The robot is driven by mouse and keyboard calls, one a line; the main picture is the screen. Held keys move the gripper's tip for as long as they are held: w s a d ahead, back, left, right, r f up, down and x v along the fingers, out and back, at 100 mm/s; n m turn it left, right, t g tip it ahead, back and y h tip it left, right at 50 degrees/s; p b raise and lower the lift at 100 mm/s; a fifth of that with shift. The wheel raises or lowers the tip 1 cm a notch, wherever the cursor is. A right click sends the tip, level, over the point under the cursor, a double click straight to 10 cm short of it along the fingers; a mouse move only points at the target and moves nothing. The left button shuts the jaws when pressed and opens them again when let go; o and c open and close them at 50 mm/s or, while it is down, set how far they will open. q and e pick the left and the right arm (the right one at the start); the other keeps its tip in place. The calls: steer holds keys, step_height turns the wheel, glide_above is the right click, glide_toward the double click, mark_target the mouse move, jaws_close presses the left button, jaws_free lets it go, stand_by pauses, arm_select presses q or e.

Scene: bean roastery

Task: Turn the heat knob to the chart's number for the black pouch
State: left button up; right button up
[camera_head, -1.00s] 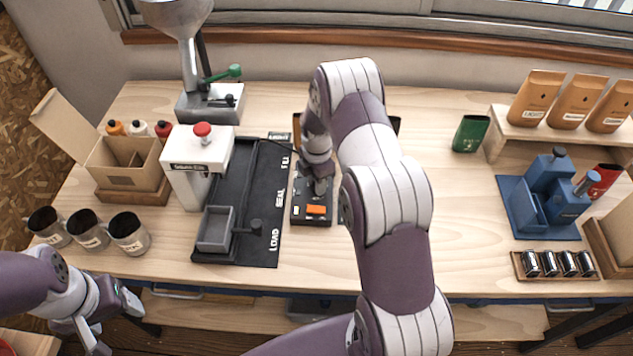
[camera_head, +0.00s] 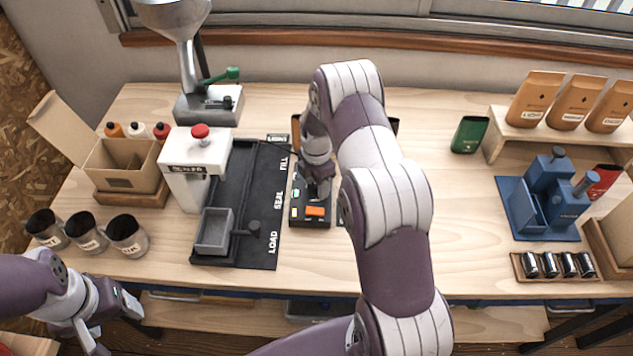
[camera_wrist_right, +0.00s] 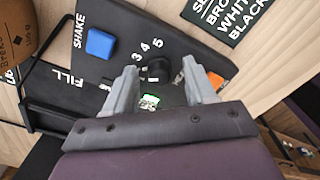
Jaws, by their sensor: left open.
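The black heat knob (camera_wrist_right: 157,68) stands on the dark control box, with the printed numbers 3, 4 and 5 beside it in the right wrist view. My right gripper (camera_wrist_right: 160,75) is open around the knob, with a visible gap at its right side. In the head view the gripper (camera_head: 318,190) is over the control box (camera_head: 311,221) and hides the knob. The chart (camera_wrist_right: 228,15) is cut off; rows starting "BRO", "WHIT" and "BLACK" show, but no numbers. I make out no black pouch. My left gripper (camera_head: 105,325) is open and empty at the table's front left.
A green pouch (camera_head: 468,135) and a blue device (camera_head: 548,200) stand to the right.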

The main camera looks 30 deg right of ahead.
mark_target(316, 185)
step_height(316, 185, up, 13)
steer(key=b, duration=0.2)
steer(key=shift+f+b, duration=0.15)
steer(key=shift+b, duration=0.2)
